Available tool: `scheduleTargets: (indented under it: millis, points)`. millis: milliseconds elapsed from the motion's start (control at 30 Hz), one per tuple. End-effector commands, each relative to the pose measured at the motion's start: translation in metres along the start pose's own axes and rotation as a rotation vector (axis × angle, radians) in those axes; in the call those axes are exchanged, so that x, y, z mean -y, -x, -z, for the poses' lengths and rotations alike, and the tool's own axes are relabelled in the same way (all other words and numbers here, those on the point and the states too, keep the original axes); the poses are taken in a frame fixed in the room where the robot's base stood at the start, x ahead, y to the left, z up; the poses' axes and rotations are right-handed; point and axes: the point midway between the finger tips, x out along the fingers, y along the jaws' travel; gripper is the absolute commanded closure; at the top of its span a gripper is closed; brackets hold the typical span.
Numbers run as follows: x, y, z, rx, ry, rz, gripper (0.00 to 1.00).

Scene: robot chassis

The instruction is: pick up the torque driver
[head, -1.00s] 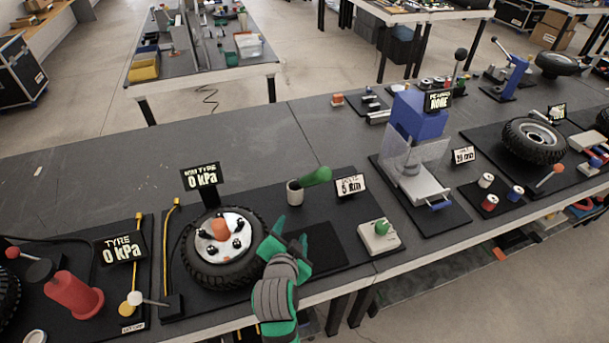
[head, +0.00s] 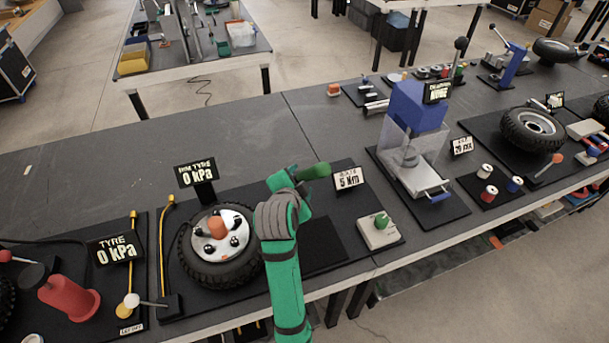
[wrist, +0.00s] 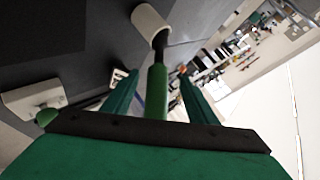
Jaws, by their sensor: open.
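The torque driver (head: 316,171) has a green handle that leans out to the right, beside the sign reading 5 Nm. In the wrist view the green driver (wrist: 156,92) runs between my two fingers, and its dark shaft goes into a white cup (wrist: 150,20). My gripper (head: 290,182) is at the handle in the head view and hides the cup there. My gripper's fingers (wrist: 157,78) are open, one on each side of the handle, with gaps visible on both sides.
A wheel with a tyre (head: 221,262) lies left of my arm. A pale box with a green knob (head: 379,232) is to the right. The 5 Nm sign (head: 349,179) stands close to the handle.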

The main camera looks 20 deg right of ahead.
Motion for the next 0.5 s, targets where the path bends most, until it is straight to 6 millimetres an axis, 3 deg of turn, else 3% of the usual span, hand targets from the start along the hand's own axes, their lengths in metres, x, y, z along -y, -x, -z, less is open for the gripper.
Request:
scheduleTargets:
  millis: [300,500]
  points:
    - [-0.002,-0.039,0.003,0.0,-0.001,-0.003,0.47]
    - [-0.001,-0.051,0.002,0.0,-0.001,0.0,0.47]
